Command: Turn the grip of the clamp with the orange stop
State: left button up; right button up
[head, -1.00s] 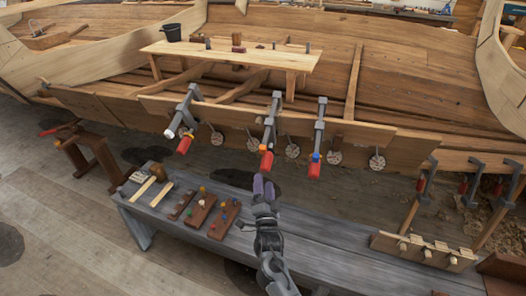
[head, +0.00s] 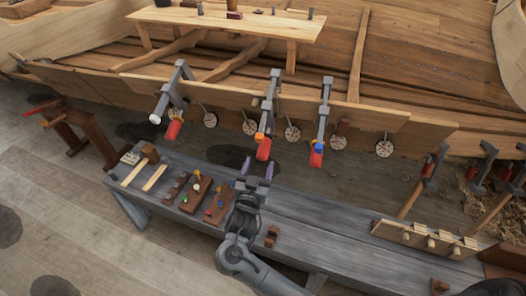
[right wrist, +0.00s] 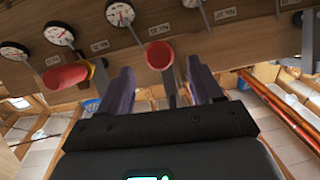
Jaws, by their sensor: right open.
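Three clamps with red grips hang along the hull plank in the head view. The middle clamp has an orange stop (head: 260,136) and a red grip (head: 264,150). The left clamp has a white stop (head: 155,119); the right one has a blue stop (head: 319,143). My right gripper (head: 256,168) is open and empty, close below the middle clamp's grip. In the right wrist view, a red grip (right wrist: 159,55) lies ahead between the open fingers (right wrist: 162,86), apart from them. Its stop is hidden there. My left gripper is not in view.
Round dials (head: 292,133) hang along the plank between the clamps. Another red grip (right wrist: 66,76) is left of my fingers in the wrist view. A grey bench (head: 330,225) below holds wooden blocks and a pegged rack (head: 425,240).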

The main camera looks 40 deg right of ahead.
aim_at(262, 158)
jog(key=b+x, duration=0.1)
jog(key=x, duration=0.5)
jog(key=shift+w+d, duration=0.3)
jog(key=shift+d, duration=0.1)
jog(key=c, duration=1)
